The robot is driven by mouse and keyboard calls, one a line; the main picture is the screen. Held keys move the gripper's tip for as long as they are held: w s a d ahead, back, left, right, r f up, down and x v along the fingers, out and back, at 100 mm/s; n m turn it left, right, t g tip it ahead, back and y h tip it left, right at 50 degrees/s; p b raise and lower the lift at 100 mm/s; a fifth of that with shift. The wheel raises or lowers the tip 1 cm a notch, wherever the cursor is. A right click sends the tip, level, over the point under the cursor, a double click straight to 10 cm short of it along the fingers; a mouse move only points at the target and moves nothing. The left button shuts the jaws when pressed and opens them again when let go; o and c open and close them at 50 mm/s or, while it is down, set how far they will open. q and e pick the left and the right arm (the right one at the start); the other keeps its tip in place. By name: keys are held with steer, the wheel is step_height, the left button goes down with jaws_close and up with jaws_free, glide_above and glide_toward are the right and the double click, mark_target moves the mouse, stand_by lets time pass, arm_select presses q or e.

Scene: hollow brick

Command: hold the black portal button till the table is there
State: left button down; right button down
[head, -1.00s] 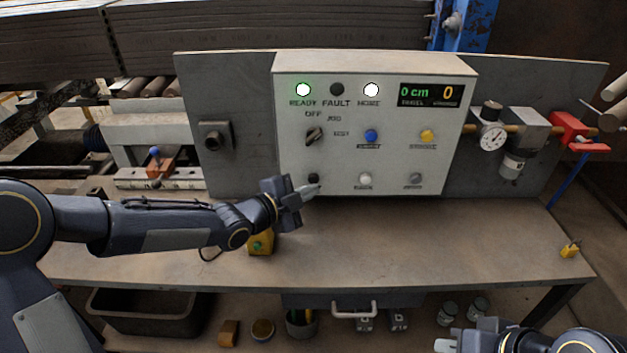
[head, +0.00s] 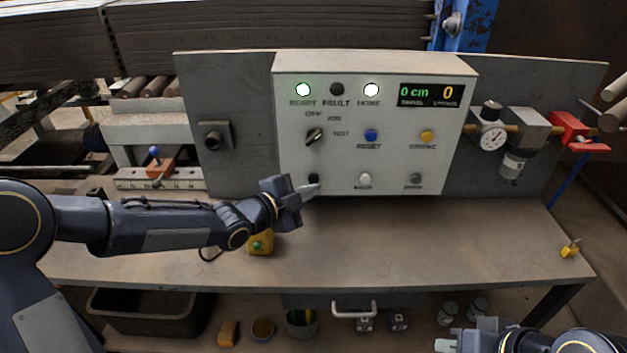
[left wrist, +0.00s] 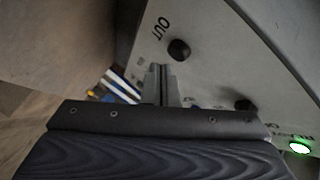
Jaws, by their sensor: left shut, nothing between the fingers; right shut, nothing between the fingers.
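The black button (head: 313,178) is at the lower left of the pale control box (head: 460,120). In the left wrist view the black button (left wrist: 179,50) stands out from the panel beside the word OUT. My left gripper (head: 311,190) is shut and empty, its fingertips just below the button in the head view. In the left wrist view its fingers (left wrist: 160,82) point toward the button, seemingly a little short of it; contact cannot be made out. My right gripper (head: 446,345) is shut and empty at the bottom edge. No portal table can be identified for certain.
The green READY lamp (head: 303,90) and white HOME lamp (head: 371,90) are lit; FAULT is dark. The display (head: 431,95) reads 0 cm and 0. A selector knob (head: 314,136) sits above the black button. A yellow object (head: 261,242) stands on the bench (head: 420,250) below my left wrist.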

arm_select(q)
steer(key=shift+w, duration=0.15)
stand_by(0.3)
steer(key=shift+w, duration=0.3)
steer(key=shift+w, duration=0.45)
stand_by(2.0)
steer(key=shift+s, duration=0.1)
stand_by(3.4)
steer(key=shift+s+b, duration=0.7)
steer(key=shift+s, duration=0.1)
steer(key=shift+s+b, duration=1.5)
steer(key=shift+s, duration=1)
